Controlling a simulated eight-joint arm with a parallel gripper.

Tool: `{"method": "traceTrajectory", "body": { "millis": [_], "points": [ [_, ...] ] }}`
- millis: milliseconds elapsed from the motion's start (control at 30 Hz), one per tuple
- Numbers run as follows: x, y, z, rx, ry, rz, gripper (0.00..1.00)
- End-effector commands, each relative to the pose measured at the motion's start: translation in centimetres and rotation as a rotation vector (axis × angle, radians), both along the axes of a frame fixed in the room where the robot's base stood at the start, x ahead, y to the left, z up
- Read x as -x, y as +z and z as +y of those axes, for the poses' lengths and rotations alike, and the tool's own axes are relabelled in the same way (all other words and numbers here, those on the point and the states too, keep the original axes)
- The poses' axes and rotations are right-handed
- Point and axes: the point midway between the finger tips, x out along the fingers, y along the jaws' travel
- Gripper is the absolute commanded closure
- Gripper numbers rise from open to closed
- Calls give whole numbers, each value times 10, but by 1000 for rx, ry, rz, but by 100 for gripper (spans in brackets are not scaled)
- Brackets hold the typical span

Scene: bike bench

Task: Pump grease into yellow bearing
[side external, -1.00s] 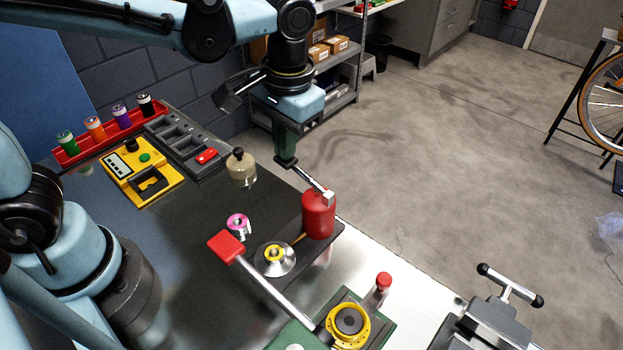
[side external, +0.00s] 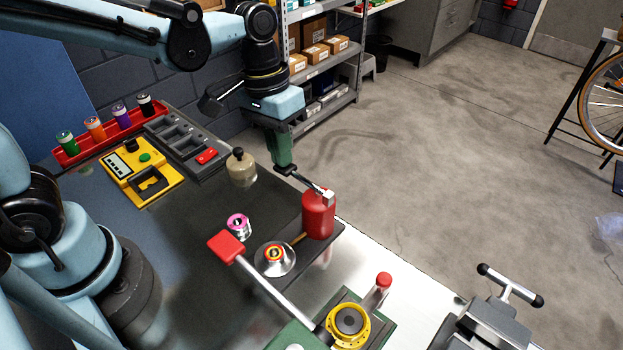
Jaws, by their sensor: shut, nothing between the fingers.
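A red grease canister (side external: 318,216) stands upright on the bench's right side. A grey lever (side external: 307,183) runs from its top up and left to the green lower end of my gripper (side external: 286,168). The gripper is shut with nothing between its fingers and appears to touch the lever's dark end; the exact contact is too small to tell. A silver cone-shaped holder (side external: 276,266) sits left of the canister, with a small yellow bearing (side external: 274,254) on top. The bearing shows a red-orange centre. A thin tan nozzle (side external: 298,239) reaches from the canister side toward it.
A red-ended bar (side external: 226,246) slants across the front. A pink-and-white ring piece (side external: 238,225) and a beige jar (side external: 241,168) stand nearby. A yellow device (side external: 143,173), grey tray (side external: 190,143) and red bottle rack (side external: 68,154) lie at the back left.

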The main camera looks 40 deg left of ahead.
Motion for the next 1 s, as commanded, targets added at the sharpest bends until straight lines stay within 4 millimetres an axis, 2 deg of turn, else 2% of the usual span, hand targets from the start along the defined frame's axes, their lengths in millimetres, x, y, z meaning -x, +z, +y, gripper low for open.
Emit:
{"method": "traceTrajectory", "body": {
  "millis": [200,667,767,1000],
  "points": [
    [0,9,0,-1,0,0,100],
    [0,15,0,-1,1,0,100],
    [0,25,1,-1,1,0,100],
    [0,62,2,-1,1,0,100]
  ]
}}
